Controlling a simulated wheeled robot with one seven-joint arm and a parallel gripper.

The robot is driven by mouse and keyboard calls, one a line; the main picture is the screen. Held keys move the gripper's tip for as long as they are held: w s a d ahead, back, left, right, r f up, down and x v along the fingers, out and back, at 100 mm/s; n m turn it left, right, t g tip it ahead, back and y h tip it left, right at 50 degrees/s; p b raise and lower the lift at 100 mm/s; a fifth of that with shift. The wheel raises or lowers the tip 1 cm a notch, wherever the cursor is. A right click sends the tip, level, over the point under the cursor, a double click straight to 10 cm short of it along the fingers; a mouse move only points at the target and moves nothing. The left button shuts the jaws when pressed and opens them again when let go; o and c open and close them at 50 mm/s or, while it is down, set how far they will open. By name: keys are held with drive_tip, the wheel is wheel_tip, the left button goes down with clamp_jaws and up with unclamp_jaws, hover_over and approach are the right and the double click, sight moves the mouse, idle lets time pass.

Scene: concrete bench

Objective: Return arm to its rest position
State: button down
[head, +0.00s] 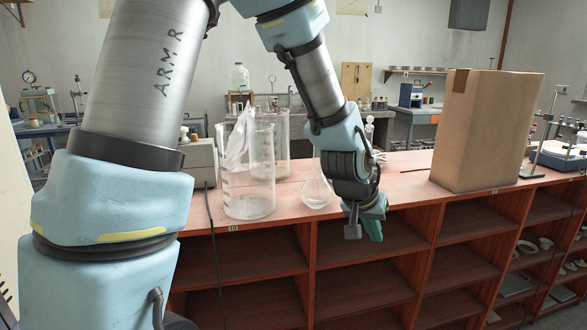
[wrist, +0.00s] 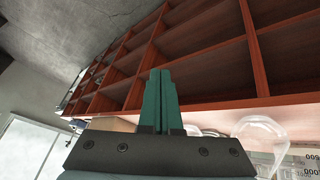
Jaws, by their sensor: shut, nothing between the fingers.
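My gripper (head: 364,226) hangs in front of the front edge of the red-topped bench (head: 405,172), pointing down beside the open shelves. In the wrist view its two green fingers (wrist: 160,98) are together, with nothing between them. My arm bends down from the top of the head view and covers part of the bench behind it.
Two clear beakers (head: 248,190) and a flask (head: 317,190) stand on the bench left of my gripper. A tall cardboard box (head: 486,130) stands to the right. The open shelves (head: 262,250) below look empty nearby. Glassware also shows in the wrist view (wrist: 262,130).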

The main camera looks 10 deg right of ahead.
drive_tip(key=w+a+r+n+y+p, duration=0.1)
drive_tip(key=w+a+n+y, duration=0.15)
drive_tip(key=a, duration=0.75)
drive_tip(key=w+a+n+y, duration=0.1)
drive_tip(key=w+a, duration=0.2)
drive_tip(key=a, duration=0.6)
drive_tip(key=s+a+n+y, duration=0.1)
drive_tip(key=s+a, duration=0.1)
drive_tip(key=a, duration=0.6)
drive_tip(key=s+a+r+n+g, duration=0.1)
drive_tip(key=s+a+n, duration=0.1)
drive_tip(key=a, duration=0.6)
drive_tip(key=shift+s+r+y+p, duration=0.25)
drive_tip(key=shift+s+y+p, duration=0.1)
drive_tip(key=shift+s, duration=0.1)
drive_tip(key=shift+a, duration=0.1)
